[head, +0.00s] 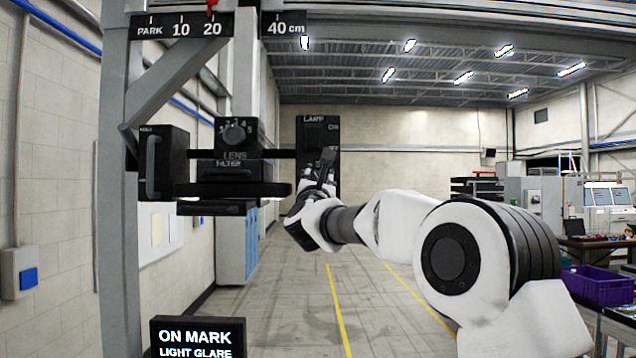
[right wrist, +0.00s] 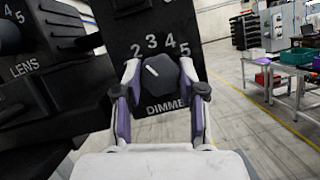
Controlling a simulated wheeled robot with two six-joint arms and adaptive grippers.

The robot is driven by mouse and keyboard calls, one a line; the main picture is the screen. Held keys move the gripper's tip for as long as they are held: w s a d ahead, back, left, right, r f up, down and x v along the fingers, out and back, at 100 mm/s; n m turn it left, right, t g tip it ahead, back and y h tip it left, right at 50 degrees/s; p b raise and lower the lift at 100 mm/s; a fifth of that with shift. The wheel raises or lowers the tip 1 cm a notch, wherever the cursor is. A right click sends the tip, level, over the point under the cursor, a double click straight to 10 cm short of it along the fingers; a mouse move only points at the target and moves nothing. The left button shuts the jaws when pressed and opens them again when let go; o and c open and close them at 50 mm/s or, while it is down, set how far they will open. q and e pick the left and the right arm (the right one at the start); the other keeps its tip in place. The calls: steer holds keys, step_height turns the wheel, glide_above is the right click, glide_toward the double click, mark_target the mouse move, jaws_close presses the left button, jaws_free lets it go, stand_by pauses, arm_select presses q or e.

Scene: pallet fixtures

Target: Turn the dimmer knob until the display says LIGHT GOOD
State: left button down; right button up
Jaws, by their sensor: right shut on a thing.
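The dimmer knob (right wrist: 158,74) is a dark knob on a black panel, with the numbers 2 to 5 showing around it and the label DIMMER below, partly hidden. Its white mark points up and left, roughly toward the 2. My right gripper (right wrist: 159,82) is shut on the knob, one finger on each side. In the head view my right gripper (head: 322,178) is at the lower part of the LAMP panel (head: 318,136) and hides the knob. The display (head: 197,338) at the bottom left reads ON MARK and LIGHT GLARE. My left gripper is not in view.
Left of the lamp panel is a black LENS and FILTER unit (head: 234,140) with its own numbered knob. A grey post (head: 118,200) and a scale bar (head: 180,27) frame the left side. A purple crate (head: 598,286) stands at the far right.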

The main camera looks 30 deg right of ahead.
steer(key=n+t+y+b, duration=0.1)
steer(key=n+b, duration=0.1)
steer(key=n, duration=0.2)
steer(key=n+t+y+b, duration=0.1)
steer(key=n+y+b, duration=0.1)
steer(key=n+b, duration=0.1)
steer(key=shift+d+n+y+b, duration=0.1)
steer(key=shift+n+y+b, duration=0.2)
steer(key=shift+n, duration=0.4)
steer(key=shift+t, duration=0.3)
steer(key=o, duration=1.1)
steer(key=shift+o, duration=0.2)
steer(key=shift+s, duration=0.1)
